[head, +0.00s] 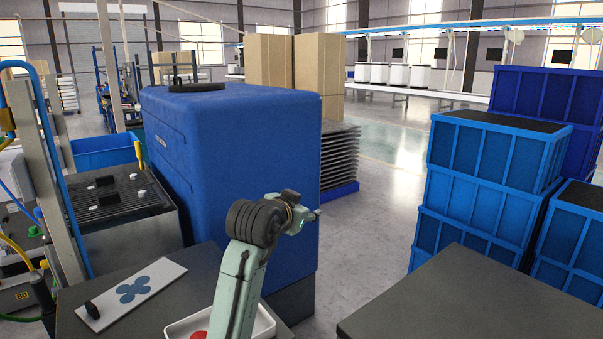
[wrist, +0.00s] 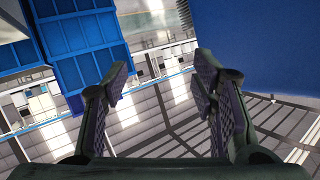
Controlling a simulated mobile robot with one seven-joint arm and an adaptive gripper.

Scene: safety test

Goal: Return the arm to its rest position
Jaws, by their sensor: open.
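My arm (head: 241,277) rises from the bottom of the head view, pale green with a dark joint near its top. My gripper (wrist: 163,88) shows in the wrist view with its two dark fingers spread apart and nothing between them. In the head view the arm's end stands in front of the big blue cabinet, pointing right; its fingers are too small there to make out. The arm's lower part hides some of a white tray (head: 262,325) with a red thing (head: 199,335) in it.
A white board (head: 150,283) with blue round marks and a small black object lies on the dark table (head: 80,291). The blue cabinet (head: 235,140) stands close behind my arm. Stacked blue crates (head: 480,200) and another dark table (head: 480,295) are right. Open floor (head: 370,230) lies between.

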